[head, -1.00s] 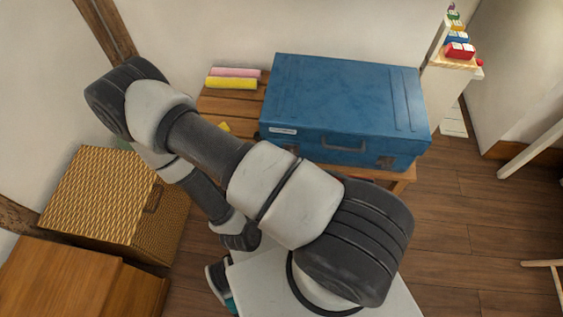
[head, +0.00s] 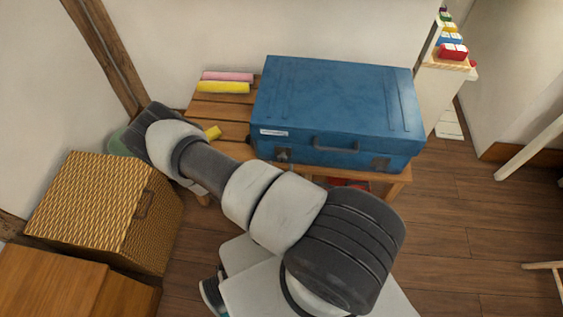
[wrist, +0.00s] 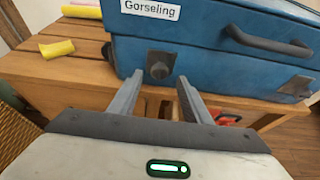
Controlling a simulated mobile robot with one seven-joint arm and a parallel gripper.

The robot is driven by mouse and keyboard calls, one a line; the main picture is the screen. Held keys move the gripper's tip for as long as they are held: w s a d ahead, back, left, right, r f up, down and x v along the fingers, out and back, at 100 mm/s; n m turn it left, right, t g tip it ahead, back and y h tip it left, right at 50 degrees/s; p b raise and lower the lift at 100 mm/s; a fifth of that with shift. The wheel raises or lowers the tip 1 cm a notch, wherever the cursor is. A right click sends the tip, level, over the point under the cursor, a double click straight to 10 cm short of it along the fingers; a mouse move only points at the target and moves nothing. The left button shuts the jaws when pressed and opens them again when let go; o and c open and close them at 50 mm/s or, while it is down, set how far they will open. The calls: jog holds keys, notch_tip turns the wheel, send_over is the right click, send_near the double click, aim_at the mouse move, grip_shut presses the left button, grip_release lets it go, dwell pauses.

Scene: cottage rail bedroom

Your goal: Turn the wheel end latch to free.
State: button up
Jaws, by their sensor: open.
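A blue case (head: 335,100) with a white label lies closed on a slatted wooden bench. Its front has a carry handle between two dark latches. The left latch (head: 283,155) has a round knob, seen more clearly in the wrist view (wrist: 160,66). The right latch (head: 380,164) also shows in the wrist view (wrist: 297,87), its detail unclear. In the head view my arm hides the gripper.
The wooden bench (head: 213,111) carries yellow and pink rolls (head: 225,82) and a small yellow piece (head: 212,132) left of the case. A red object (wrist: 228,118) is under the bench. A woven basket (head: 85,205) stands left. Floor (head: 460,215) is clear to the right.

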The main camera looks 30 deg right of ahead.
aim_at(282, 159)
jog(key=x, duration=0.5)
jog(key=shift+b, duration=0.3)
jog(key=c, duration=1)
